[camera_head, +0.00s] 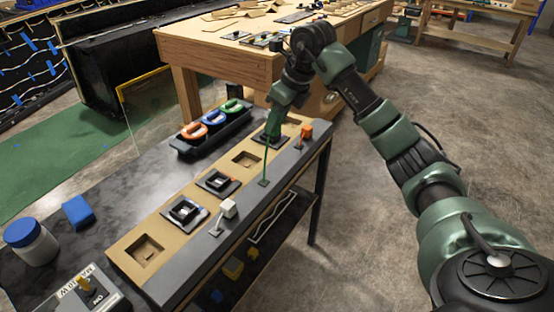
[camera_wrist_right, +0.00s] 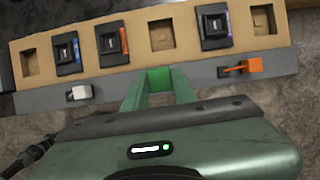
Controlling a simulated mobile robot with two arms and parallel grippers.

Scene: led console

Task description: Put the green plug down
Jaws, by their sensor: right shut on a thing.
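My right gripper (camera_head: 273,122) is shut on the green plug (camera_wrist_right: 158,79), which sits between its two fingers in the wrist view. In the head view the gripper hides most of the plug and hangs over the far part of the console (camera_head: 128,240). A thin green cable (camera_head: 265,160) runs from it to the grey front strip. In the wrist view the plug appears in front of an empty square recess (camera_wrist_right: 162,34); its height above the console is hard to tell. My left gripper is not in view.
A white plug (camera_head: 229,208) and an orange plug (camera_head: 306,131) are on the grey strip. Black socket modules (camera_head: 183,210) sit in some recesses. A black tray (camera_head: 182,148) with orange, blue and green handles stands behind. A jar (camera_head: 35,250) is at left.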

